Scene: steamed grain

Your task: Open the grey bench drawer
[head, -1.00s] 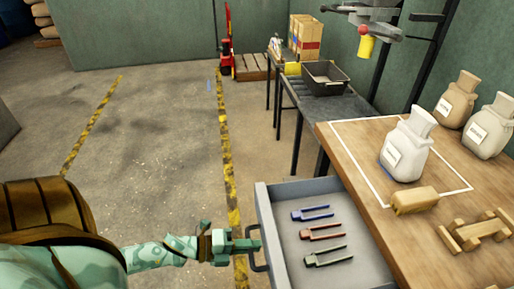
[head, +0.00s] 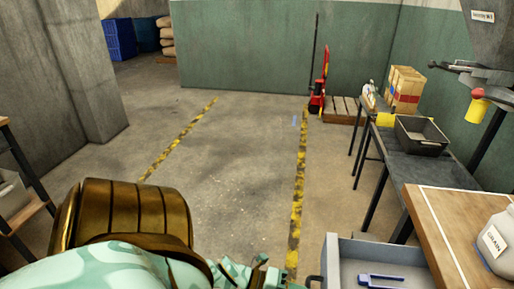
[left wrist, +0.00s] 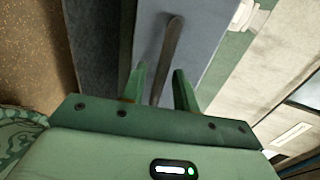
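The grey bench drawer (head: 333,262) stands pulled out from the wooden bench (head: 450,232), with a blue clip-like tool (head: 380,280) inside it. Its dark handle (head: 313,281) is at the lower edge of the head view. My left gripper (head: 264,268) is just left of the handle, partly cut off by the frame. In the left wrist view the two green fingers (left wrist: 158,78) are apart, and the handle bar (left wrist: 172,42) runs between and beyond them in front of the grey drawer front (left wrist: 201,40). I see no finger pressing on it. My right gripper is out of view.
A red pallet jack (head: 319,95) is at the back wall. The floor (head: 220,180) between the yellow lines is clear.

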